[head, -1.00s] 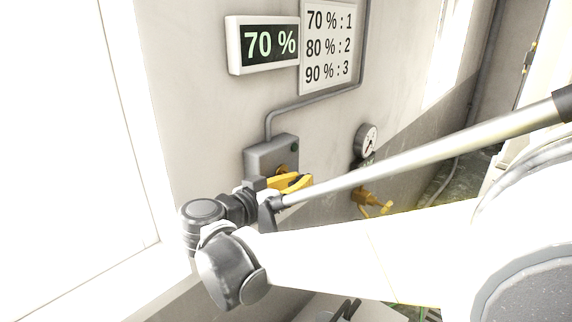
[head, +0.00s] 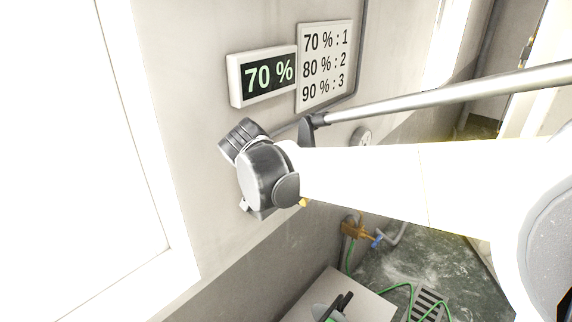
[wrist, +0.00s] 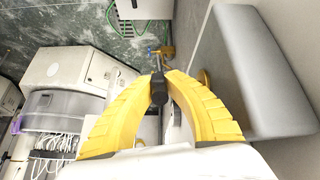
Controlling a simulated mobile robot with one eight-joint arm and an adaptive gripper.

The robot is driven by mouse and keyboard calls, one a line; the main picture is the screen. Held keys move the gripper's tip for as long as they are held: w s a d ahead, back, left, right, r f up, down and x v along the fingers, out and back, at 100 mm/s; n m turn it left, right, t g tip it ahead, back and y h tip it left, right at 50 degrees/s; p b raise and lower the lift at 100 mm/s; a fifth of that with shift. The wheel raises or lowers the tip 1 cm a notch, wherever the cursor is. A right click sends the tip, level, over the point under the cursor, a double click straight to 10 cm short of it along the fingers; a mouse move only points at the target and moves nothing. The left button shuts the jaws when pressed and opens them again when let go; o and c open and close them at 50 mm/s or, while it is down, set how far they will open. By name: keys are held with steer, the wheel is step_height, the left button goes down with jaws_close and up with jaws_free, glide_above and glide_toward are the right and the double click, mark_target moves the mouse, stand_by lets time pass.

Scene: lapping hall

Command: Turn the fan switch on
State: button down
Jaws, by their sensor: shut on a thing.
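In the wrist view the yellow fingers of my gripper (wrist: 160,88) are closed together on a small dark piece, which looks like the switch handle. The grey switch box (wrist: 255,70) is close on the right, with a brass-coloured round part (wrist: 203,77) at its near face. Whether the dark piece joins that part is hidden by the right finger. In the head view my arm covers the switch box and nearly all of the gripper; only a bit of yellow shows below the arm.
The wall display (head: 268,75) reads 70 %. Beside it a sign (head: 325,62) lists 70 %: 1, 80 %: 2, 90 %: 3. A gauge (head: 362,137) is partly behind my arm. A brass valve with a blue handle (head: 376,241) sits lower, above a green hose (head: 397,291).

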steer(key=shift+g+y+p, duration=0.3)
steer(key=shift+g+y, duration=0.1)
stand_by(0.3)
steer(key=c, duration=1.4)
jaws_free()
steer(key=v, duration=1.2)
